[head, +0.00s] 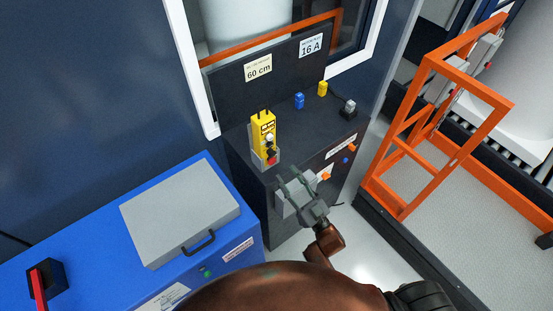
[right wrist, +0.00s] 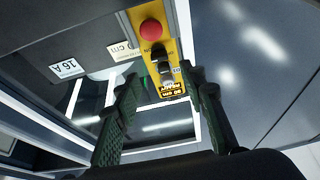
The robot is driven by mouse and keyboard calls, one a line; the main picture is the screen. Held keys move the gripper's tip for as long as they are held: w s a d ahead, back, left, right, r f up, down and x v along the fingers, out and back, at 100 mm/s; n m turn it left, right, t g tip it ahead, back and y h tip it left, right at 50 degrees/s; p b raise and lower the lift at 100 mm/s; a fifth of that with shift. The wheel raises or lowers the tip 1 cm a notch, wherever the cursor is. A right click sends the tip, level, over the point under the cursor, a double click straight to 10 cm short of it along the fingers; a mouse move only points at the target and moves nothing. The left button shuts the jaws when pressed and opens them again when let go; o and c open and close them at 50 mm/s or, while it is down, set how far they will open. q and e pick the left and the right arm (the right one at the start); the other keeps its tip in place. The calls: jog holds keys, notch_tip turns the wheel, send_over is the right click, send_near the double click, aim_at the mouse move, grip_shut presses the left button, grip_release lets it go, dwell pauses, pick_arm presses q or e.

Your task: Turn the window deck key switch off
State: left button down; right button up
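The window deck (head: 235,135) is a dark console below the window. A yellow control box (head: 263,125) stands upright in a grey holder at its front left. My left gripper is not in view.
Blue and yellow pieces (head: 299,101) and a small grey-black device (head: 348,108) stand on the deck. Orange knobs (head: 326,176) sit on its front. A blue cabinet (head: 90,235) with a grey lid (head: 180,220) stands left; an orange railing (head: 425,130) is right.

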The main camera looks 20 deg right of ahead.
aim_at(274, 155)
jog(key=x, duration=0.7)
jog(key=shift+w+a+r, duration=0.1)
jog(key=shift+w+r, duration=0.05)
jog(key=shift+w, duration=0.05)
jog(key=shift+c, duration=0.4)
grip_shut()
